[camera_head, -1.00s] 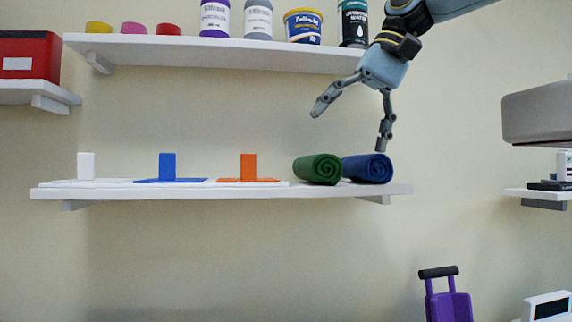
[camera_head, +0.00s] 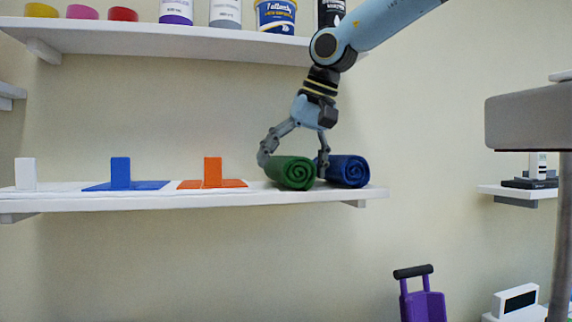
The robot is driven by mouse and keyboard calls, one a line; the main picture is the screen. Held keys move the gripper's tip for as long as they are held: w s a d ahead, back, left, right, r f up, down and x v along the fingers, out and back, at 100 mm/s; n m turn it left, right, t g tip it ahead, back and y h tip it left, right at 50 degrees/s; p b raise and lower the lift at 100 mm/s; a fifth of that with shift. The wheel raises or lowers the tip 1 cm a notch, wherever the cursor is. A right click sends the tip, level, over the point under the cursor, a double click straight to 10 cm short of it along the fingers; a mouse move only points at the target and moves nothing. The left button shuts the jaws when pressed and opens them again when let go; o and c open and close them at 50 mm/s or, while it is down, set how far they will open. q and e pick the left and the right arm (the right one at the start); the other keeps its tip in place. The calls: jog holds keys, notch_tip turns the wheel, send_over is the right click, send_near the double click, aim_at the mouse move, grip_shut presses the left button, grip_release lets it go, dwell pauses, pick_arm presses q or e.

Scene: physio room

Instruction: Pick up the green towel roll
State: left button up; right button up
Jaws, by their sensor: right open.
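The green towel roll (camera_head: 291,173) lies on the lower white shelf (camera_head: 215,200), with its spiral end facing me. My right gripper (camera_head: 293,163) reaches down over it, open. One finger is at the roll's left side and the other is at its right side, in front of the gap to the blue towel roll (camera_head: 348,171). I cannot tell whether the fingers touch the green roll. My left gripper is not in view.
White, blue (camera_head: 121,173) and orange (camera_head: 213,173) blocks stand on the shelf to the left. An upper shelf (camera_head: 180,43) with tubs and bottles is above. A purple case (camera_head: 423,304) stands below right. A grey padded thing (camera_head: 535,118) is at the right.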

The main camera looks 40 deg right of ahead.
jog(key=shift+w+f, duration=0.35)
jog(key=shift+f, duration=0.1)
jog(key=shift+s, duration=0.2)
jog(key=shift+c, duration=1.4)
jog(key=shift+w+r, duration=0.1)
jog(key=c, duration=1)
jog(key=shift+c, duration=0.2)
